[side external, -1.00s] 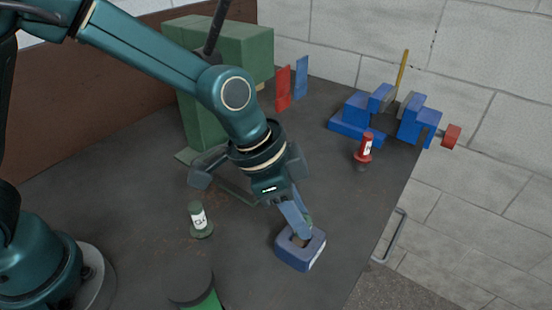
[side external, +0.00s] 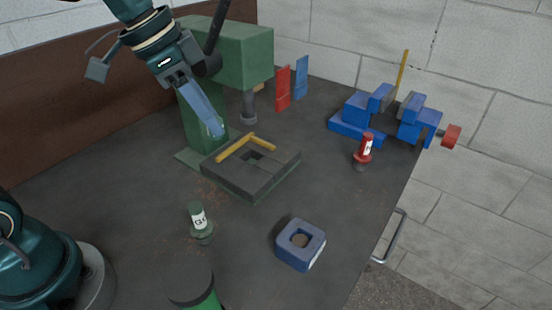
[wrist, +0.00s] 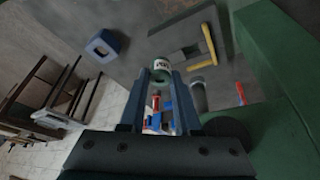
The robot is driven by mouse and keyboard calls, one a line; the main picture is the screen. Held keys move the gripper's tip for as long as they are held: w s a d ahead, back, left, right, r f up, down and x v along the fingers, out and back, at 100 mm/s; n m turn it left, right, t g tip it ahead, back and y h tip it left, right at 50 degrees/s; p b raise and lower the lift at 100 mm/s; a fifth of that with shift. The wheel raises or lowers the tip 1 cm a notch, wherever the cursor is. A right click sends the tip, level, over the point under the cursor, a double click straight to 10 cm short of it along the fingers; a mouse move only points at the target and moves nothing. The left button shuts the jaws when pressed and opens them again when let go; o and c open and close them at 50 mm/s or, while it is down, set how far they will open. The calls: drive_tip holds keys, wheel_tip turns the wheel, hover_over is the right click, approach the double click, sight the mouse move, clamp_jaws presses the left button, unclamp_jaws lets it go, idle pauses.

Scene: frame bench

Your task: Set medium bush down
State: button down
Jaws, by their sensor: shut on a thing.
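My gripper (side external: 208,112) is shut on a small greenish bush (side external: 217,129) and holds it in front of the green press, left of the dark frame. In the wrist view the bush (wrist: 160,73) sits between the two fingertips and seems to carry a white label. Its lower end is hard to make out in the side view. A blue block (side external: 291,252) with a round hole stands on the bench, well apart from my gripper; it also shows in the wrist view (wrist: 94,47).
The dark square frame (side external: 276,183) with yellow strips lies before the green press (side external: 238,60). A dark labelled bottle (side external: 199,219) stands front left, a red one (side external: 366,146) at right. Blue fixtures (side external: 352,127) stand at the back right. Bench between bottle and blue block is clear.

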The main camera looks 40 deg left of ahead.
drive_tip(key=s+a+n+y, duration=0.2)
drive_tip(key=s+a+n, duration=0.25)
drive_tip(key=n, duration=0.25)
drive_tip(key=w+d+f+m, duration=0.2)
drive_tip(key=w+d+f, duration=0.1)
drive_tip(key=w+d, duration=0.3)
drive_tip(key=w+d+f+m+h, duration=0.1)
drive_tip(key=w+d+f, duration=0.3)
drive_tip(key=d, duration=0.6)
drive_tip(key=w+d+f+m, duration=0.2)
drive_tip(key=w+d+f, duration=0.1)
drive_tip(key=w+d, duration=0.4)
drive_tip(key=shift+w+d+f+m+h, duration=0.3)
drive_tip(key=shift+w+d+f+m, duration=0.1)
drive_tip(key=shift+d, duration=0.1)
drive_tip(key=shift+d+f, duration=0.15)
drive_tip(key=shift+f, duration=2.4)
drive_tip(key=shift+f, duration=0.1)
